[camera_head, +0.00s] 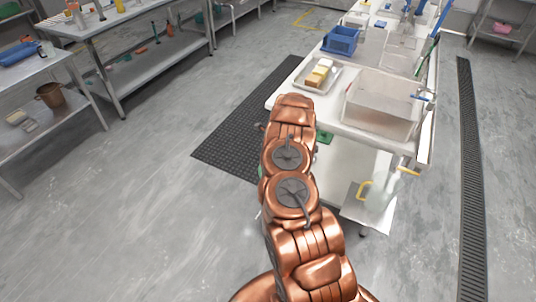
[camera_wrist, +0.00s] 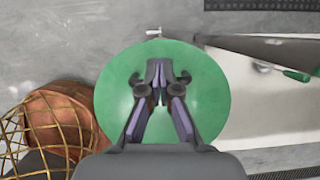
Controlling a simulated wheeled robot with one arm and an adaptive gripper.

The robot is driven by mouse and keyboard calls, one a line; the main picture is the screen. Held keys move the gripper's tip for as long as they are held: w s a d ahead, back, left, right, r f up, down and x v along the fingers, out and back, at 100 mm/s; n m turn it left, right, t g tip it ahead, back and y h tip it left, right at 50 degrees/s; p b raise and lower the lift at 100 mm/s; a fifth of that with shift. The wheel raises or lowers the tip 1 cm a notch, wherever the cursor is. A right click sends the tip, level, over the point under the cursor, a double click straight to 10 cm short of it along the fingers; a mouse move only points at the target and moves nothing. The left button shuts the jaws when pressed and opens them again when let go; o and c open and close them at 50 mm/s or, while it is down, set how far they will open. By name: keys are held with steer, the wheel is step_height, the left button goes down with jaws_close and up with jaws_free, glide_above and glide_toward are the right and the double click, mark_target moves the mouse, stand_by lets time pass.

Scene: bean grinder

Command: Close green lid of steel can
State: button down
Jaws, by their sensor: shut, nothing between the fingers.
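In the wrist view a large round green lid (camera_wrist: 205,80) fills the middle, its broad face towards the camera. My gripper (camera_wrist: 158,68) is in front of the lid, its dark fingers brought together at the tips with nothing between them. I cannot tell whether the tips touch the lid. A small pale metal piece (camera_wrist: 153,32) shows at the lid's top edge. The steel can's body is not clearly visible, and the lid's angle to it cannot be told. In the head view my copper arm hides my gripper and most of that area.
A white worktable (camera_head: 335,110) with a clear bin (camera_head: 382,108), a tray (camera_head: 318,88) of yellowish blocks and a blue crate (camera_head: 341,40) stands right of my arm. A dark floor mat (camera_head: 228,140) lies left of it. A gold wire mesh (camera_wrist: 35,125) shows lower left in the wrist view. Left floor is clear.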

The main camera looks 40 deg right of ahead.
steer(key=w+a+r, duration=0.2)
steer(key=w+r, duration=0.2)
steer(key=r, duration=0.8)
steer(key=shift+a, duration=0.15)
steer(key=shift+w, duration=0.1)
